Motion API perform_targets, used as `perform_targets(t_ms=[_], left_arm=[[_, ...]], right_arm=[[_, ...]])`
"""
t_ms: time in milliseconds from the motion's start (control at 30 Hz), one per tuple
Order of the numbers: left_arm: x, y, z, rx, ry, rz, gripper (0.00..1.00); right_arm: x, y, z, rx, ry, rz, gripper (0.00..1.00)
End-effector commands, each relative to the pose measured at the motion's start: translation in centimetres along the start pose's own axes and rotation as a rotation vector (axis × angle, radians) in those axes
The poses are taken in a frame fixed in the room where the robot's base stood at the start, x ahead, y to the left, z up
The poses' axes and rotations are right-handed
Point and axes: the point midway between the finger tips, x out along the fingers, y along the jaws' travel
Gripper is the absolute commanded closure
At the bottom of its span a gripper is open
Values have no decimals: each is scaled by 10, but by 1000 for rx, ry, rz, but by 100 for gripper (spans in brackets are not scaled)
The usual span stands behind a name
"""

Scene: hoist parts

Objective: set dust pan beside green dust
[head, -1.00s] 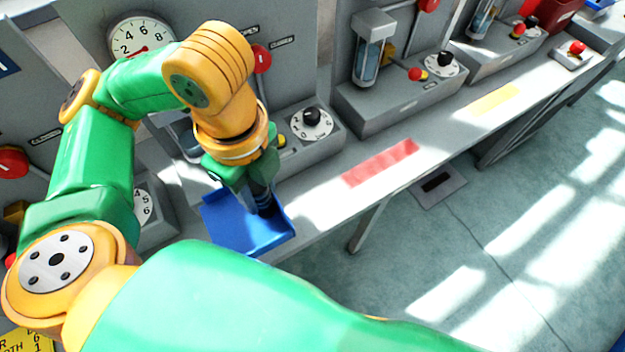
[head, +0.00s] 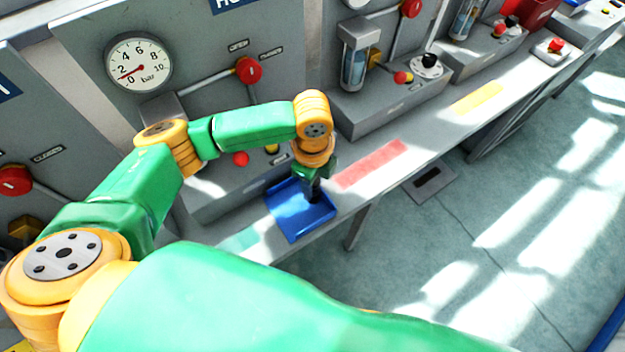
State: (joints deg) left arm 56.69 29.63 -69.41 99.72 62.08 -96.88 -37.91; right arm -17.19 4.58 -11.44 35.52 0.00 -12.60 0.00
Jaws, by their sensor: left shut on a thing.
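The blue dust pan (head: 290,218) is over the front of the grey bench, between a green patch (head: 240,240) on its left and a red patch on its right. I take the green patch for the green dust; my arm partly hides the bench near it. My left gripper (head: 314,195) points down and is shut on the pan near its right side. I cannot tell whether the pan touches the bench top. My right gripper is not in view.
The red patch (head: 370,164) and a yellow patch (head: 477,97) lie farther along the bench. Behind the pan stand grey panels with a pressure gauge (head: 138,63), a red-knobbed lever (head: 248,69) and buttons. The bench's front edge drops to the floor.

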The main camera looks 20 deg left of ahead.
Motion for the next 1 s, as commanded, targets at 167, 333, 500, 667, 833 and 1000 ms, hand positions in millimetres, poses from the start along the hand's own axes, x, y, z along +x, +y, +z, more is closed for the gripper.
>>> perform_targets(t_ms=[167, 333, 500, 667, 833, 1000], left_arm=[[0, 0, 0, -1, 1, 0, 100], [2, 0, 0, -1, 1, -1, 35], [2, 0, 0, -2, 1, -1, 32], [0, 0, 0, -1, 1, -1, 32], [-25, -1, 0, 0, 2, -5, 32], [-70, -2, 0, -2, 2, -6, 32]], right_arm=[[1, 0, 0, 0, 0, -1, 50], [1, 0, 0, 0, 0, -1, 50], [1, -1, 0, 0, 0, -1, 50], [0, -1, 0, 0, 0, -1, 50], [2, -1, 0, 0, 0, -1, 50], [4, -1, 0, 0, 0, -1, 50]])
